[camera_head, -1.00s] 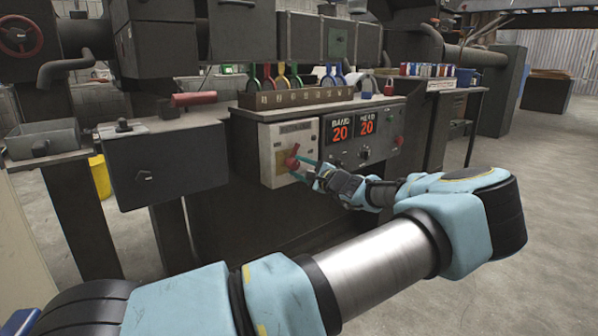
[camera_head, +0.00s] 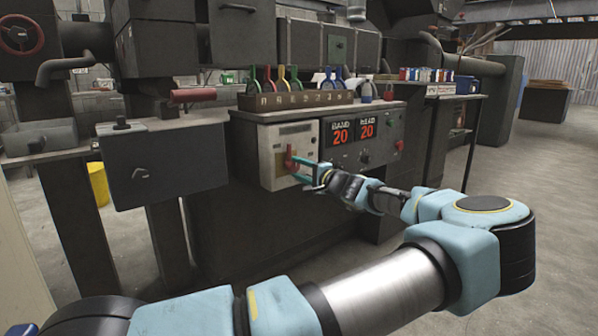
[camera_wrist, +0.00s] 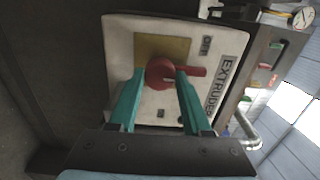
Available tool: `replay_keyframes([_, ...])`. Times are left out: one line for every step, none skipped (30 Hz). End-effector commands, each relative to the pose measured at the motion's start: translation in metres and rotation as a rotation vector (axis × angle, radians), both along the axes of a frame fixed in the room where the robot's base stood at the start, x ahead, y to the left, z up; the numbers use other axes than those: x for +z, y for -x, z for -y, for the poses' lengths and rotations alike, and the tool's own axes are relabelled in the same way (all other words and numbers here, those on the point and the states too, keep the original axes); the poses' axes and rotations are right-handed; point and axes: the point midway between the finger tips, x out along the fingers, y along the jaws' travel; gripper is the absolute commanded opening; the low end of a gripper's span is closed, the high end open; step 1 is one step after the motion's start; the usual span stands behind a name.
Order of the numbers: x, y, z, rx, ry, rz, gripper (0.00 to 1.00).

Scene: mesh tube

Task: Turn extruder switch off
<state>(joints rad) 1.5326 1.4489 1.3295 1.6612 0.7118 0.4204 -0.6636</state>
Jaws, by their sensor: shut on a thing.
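The extruder switch is a red rotary handle (camera_wrist: 162,72) on a yellow plate in a pale box (camera_wrist: 120,48). The words EXTRUDER and OFF show on the box in the wrist view. The handle also shows on the box front in the head view (camera_head: 290,158). My gripper (camera_head: 300,168) reaches it from the right. In the wrist view its two teal fingers (camera_wrist: 158,84) are shut on the red handle, one on each side. The handle's lever points to the right in the wrist view, past the right finger.
Two red displays reading 20 (camera_head: 354,132) sit right of the switch box, with small knobs below. A dark box (camera_head: 165,172) juts out at the left. Open floor lies at the right.

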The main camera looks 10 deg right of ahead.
Motion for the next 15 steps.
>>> replay_keyframes([-0.0011,0.0002,0.0002,0.000,0.004,0.001,0.00])
replay_keyframes([-0.0010,0.0002,0.0002,0.000,0.005,0.000,0.00])
replay_keyframes([-0.0010,0.0002,0.0002,0.000,0.005,0.000,0.00])
replay_keyframes([-0.0010,0.0002,0.0001,0.000,0.005,0.000,0.00])
replay_keyframes([-0.0010,0.0002,0.0001,0.000,0.006,0.001,0.00])
replay_keyframes([-0.0009,0.0003,0.0001,0.000,0.005,0.000,0.00])
replay_keyframes([-0.0009,0.0002,0.0001,0.000,0.005,0.000,0.00])
replay_keyframes([-0.0010,0.0002,0.0001,0.000,0.005,0.000,0.00])
replay_keyframes([-0.0010,0.0002,0.0001,0.000,0.005,0.000,0.00])
replay_keyframes([-0.0010,0.0002,0.0001,0.000,0.005,0.000,0.00])
replay_keyframes([-0.0010,0.0002,0.0000,0.000,0.005,0.000,0.00])
replay_keyframes([-0.0010,0.0002,0.0001,0.000,0.005,0.000,0.53])
replay_keyframes([-0.0010,0.0002,0.0000,0.000,0.005,0.000,0.56])
replay_keyframes([-0.0009,0.0002,0.0000,0.000,0.005,0.000,0.60])
replay_keyframes([-0.0008,0.0002,0.0000,0.000,0.005,0.001,0.64])
